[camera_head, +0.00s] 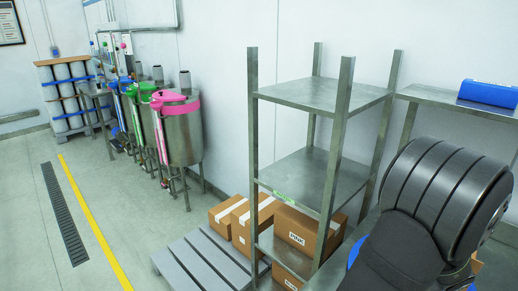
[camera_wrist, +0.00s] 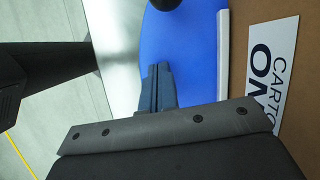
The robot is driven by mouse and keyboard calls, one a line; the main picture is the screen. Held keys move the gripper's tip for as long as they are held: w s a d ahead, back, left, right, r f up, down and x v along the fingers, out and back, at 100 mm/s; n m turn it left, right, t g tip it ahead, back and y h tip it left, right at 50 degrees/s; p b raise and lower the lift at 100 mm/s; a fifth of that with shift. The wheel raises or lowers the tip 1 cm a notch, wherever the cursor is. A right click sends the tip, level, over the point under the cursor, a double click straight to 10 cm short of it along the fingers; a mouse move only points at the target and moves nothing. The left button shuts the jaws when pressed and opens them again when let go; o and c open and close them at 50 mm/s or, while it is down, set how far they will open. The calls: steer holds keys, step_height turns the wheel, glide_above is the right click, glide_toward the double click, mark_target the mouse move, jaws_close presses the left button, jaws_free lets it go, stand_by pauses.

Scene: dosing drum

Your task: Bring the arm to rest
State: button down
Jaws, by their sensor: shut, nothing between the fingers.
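My gripper (camera_wrist: 158,72) shows in the wrist view with its two dark fingers together and nothing between them. Behind the fingers is a smooth blue surface (camera_wrist: 195,60) with a white edge along its right side. I cannot tell whether the fingers touch it. In the head view my dark arm fills the lower right, and my gripper is not visible there. A bit of blue (camera_head: 356,250) shows beside the arm.
A brown cardboard surface with a white label (camera_wrist: 272,75) lies to the right in the wrist view. A metal shelf rack (camera_head: 318,165) stands left of my arm, with cartons (camera_head: 297,229) and a grey pallet (camera_head: 205,262). A blue object (camera_head: 489,94) lies on a bench. Steel drums (camera_head: 183,135) stand farther back.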

steer(key=s+d+n, duration=0.2)
steer(key=d, duration=0.1)
steer(key=shift+s+d+g+y, duration=0.25)
steer(key=shift+s+g+y, duration=0.05)
steer(key=shift+s+g, duration=0.1)
steer(key=shift+s+d, duration=0.2)
steer(key=shift+d, duration=0.3)
